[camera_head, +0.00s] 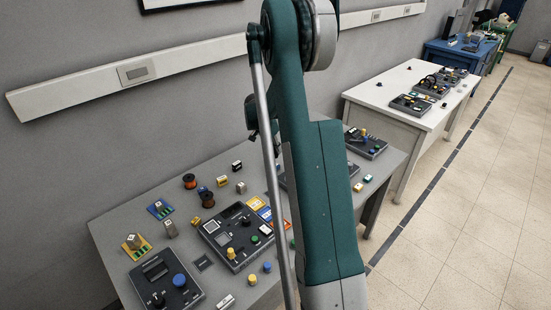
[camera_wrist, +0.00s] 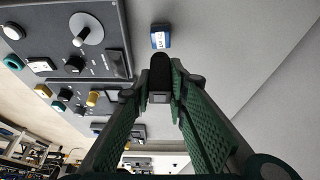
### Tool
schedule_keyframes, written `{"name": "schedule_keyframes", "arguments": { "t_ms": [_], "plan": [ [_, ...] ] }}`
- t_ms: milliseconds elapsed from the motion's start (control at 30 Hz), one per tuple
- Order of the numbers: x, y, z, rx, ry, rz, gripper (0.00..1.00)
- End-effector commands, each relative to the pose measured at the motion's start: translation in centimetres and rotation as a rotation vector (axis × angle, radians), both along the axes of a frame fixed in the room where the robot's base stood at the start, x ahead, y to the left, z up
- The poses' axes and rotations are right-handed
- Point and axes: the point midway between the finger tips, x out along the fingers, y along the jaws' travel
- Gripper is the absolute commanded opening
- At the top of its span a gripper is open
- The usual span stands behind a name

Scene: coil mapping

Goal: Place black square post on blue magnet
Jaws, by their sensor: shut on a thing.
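My gripper (camera_wrist: 162,88) has green ribbed fingers and is shut on a dark block, which looks like the black square post (camera_wrist: 160,65). The post's near end shows grey between the fingertips. A small blue block with a white label, which looks like the blue magnet (camera_wrist: 160,38), is just above the post in the wrist view, on the grey tabletop. A narrow gap of tabletop shows between them in the picture; the height of the post above the table cannot be told. In the head view my arm hides the gripper.
A dark control panel (camera_wrist: 80,14) with knobs lies left of the gripper in the wrist view; bare tabletop (camera_wrist: 230,30) is to the right. In the head view the grey table (camera_head: 115,222) holds a control panel (camera_head: 226,233), copper-coloured coils (camera_head: 190,181) and small blocks. A white table (camera_head: 385,85) stands behind.

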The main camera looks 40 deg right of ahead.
Motion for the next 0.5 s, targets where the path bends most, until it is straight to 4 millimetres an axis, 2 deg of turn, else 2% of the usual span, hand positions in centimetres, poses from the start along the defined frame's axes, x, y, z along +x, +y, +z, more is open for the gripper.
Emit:
{"name": "schedule_keyframes", "arguments": {
  "t_ms": [133, 500],
  "plan": [
    [0.02, -0.01, -1.18, 0.0, 0.0, 0.0, 0.03],
    [0.01, 0.0, -1.42, 0.0, 0.0, 0.0, 0.03]
  ]
}}
